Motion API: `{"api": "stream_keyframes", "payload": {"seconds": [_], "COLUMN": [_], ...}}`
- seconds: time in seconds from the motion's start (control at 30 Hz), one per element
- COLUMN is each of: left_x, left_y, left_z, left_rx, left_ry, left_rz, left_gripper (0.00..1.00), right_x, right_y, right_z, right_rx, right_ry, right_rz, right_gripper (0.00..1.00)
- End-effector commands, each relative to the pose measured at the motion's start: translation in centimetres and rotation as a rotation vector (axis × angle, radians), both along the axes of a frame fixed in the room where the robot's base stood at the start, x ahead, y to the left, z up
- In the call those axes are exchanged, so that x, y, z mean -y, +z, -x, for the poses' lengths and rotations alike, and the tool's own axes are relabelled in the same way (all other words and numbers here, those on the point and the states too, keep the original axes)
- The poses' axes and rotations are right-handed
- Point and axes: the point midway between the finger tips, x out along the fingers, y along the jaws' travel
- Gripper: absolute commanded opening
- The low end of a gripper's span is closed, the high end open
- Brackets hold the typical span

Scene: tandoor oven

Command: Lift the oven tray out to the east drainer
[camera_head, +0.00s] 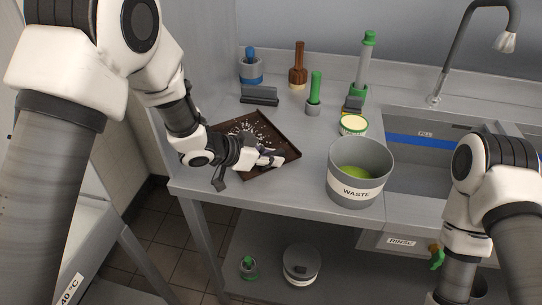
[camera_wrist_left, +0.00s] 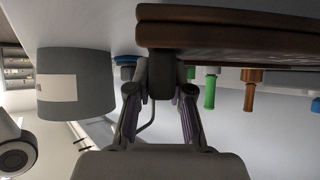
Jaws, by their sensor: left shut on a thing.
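The oven tray (camera_head: 283,128) is a shallow dark brown tray with pale specks inside. It is over the left end of the steel counter, near its front edge; I cannot tell whether it touches the counter. My left gripper (camera_head: 272,160) is shut on the tray's near side, and the arm hides part of it. In the left wrist view the tray's brown edge (camera_wrist_left: 230,35) crosses the top, by the fingers of my left gripper (camera_wrist_left: 161,80). My right arm is at the right of the head view, with its gripper out of the frame. No drainer is labelled.
A grey WASTE bucket (camera_head: 358,170) with green contents stands right of the tray. The sink (camera_head: 415,163) is at right.

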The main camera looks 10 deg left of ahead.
Motion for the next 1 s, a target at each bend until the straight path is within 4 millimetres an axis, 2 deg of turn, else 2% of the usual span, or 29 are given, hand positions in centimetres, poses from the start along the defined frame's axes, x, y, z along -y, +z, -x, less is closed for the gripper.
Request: {"api": "stream_keyframes", "payload": {"seconds": [0.43, 0.47, 0.5, 0.53, 0.83, 1.0], "left_x": [0.0, 0.0, 0.0, 0.0, -0.1, -1.2], "left_y": [-1.1, -1.0, -1.0, -1.0, -1.1, 0.1], "left_z": [0.0, 0.0, 0.0, 0.0, 0.1, 0.9], "left_rx": [0.002, 0.002, 0.002, 0.002, -0.001, 0.000], "left_ry": [0.000, 0.000, 0.000, 0.000, 0.001, 0.004], "left_rz": [0.001, 0.001, 0.001, 0.000, 0.000, 0.001], "left_gripper": [0.00, 0.27, 0.41, 0.50, 0.50, 0.50], "right_x": [0.0, 0.0, 0.0, 0.0, 0.0, 0.0], "right_y": [-0.4, -0.4, -0.4, -0.4, -0.4, -0.4], "right_z": [0.0, 0.0, 0.0, 0.0, 0.0, 0.0], "right_rx": [0.000, 0.000, 0.000, 0.000, 0.000, 0.000], "right_ry": [0.000, 0.000, 0.000, 0.000, 0.000, 0.000], "right_rz": [0.000, 0.000, 0.000, 0.000, 0.000, 0.000], "right_gripper": [0.40, 0.40, 0.40, 0.40, 0.40, 0.40]}}
